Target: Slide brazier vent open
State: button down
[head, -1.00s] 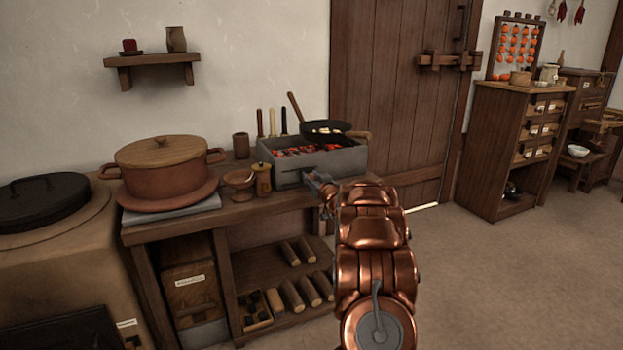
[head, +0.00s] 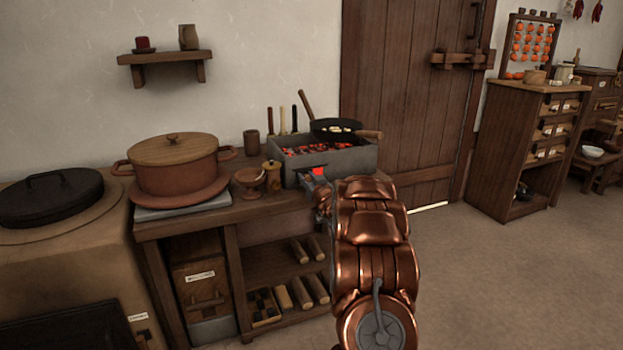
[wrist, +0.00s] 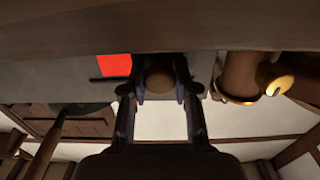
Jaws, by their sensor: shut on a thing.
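The grey brazier (head: 352,161) stands at the right end of the wooden bench, with glowing coals on top. A red glowing opening (head: 318,172) shows in its front wall, and it also shows in the wrist view (wrist: 116,65). My gripper (head: 308,180) is at the brazier's front, just left of the opening. In the wrist view, which looks upside down, my gripper (wrist: 160,92) has its fingers on both sides of a round brown vent knob (wrist: 159,77) and is shut on it. In the head view my arm and fingers hide the knob.
A black pan (head: 336,127) with a wooden handle sits on the brazier. A lidded yellowish jar (head: 272,175) and a small brown cup (head: 249,179) stand close left of my gripper. A large clay pot (head: 178,166) is farther left. Open floor lies to the right.

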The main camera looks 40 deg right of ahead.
jog(key=shift+w+a, duration=0.1)
jog(key=shift+a, duration=0.15)
jog(key=c, duration=0.9)
grip_release()
jog(key=shift+s+a, duration=0.1)
jog(key=shift+s, duration=0.55)
jog(key=v, duration=1)
jog(key=shift+s+a, duration=0.25)
jog(key=shift+s, duration=0.1)
